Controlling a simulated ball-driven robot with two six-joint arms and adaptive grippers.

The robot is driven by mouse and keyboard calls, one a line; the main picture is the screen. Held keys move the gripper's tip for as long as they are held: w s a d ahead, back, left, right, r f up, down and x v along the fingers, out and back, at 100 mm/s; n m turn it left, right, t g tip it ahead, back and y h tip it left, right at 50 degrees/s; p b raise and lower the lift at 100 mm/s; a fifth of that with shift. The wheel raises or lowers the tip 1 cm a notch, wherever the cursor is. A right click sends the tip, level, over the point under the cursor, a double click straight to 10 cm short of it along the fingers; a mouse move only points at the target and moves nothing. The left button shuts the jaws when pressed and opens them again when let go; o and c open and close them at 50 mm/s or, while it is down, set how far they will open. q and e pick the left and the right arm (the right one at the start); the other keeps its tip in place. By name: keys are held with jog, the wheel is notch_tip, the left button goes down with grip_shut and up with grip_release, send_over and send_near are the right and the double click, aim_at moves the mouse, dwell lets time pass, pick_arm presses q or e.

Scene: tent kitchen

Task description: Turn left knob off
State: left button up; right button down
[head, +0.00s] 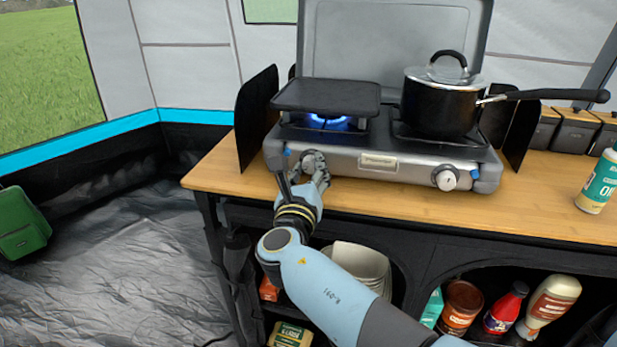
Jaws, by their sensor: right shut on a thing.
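The camping stove (390,162) stands on the wooden table with its lid raised behind. The left knob (313,160) is on the left of the stove's front panel, partly covered by my gripper. A blue flame (327,121) burns at the left burner, under a black griddle plate (327,96). My right gripper (305,172) reaches up from below and is shut on the left knob. The right knob (445,179) is on the right of the front panel, apart from my gripper. My left gripper is not in view.
A black pot (440,107) with a glass lid sits on the right burner, its handle sticking out right. Bottles and bowls (362,264) fill the shelf below. Black wind guards (257,115) flank the stove.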

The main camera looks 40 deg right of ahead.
jog(key=shift+f+m+b, duration=0.15)
jog(key=shift+m+b, duration=0.2)
jog(key=shift+m, duration=0.15)
jog(key=c, duration=0.9)
grip_release()
jog(key=shift+c, duration=0.2)
notch_tip(320, 180, up, 10)
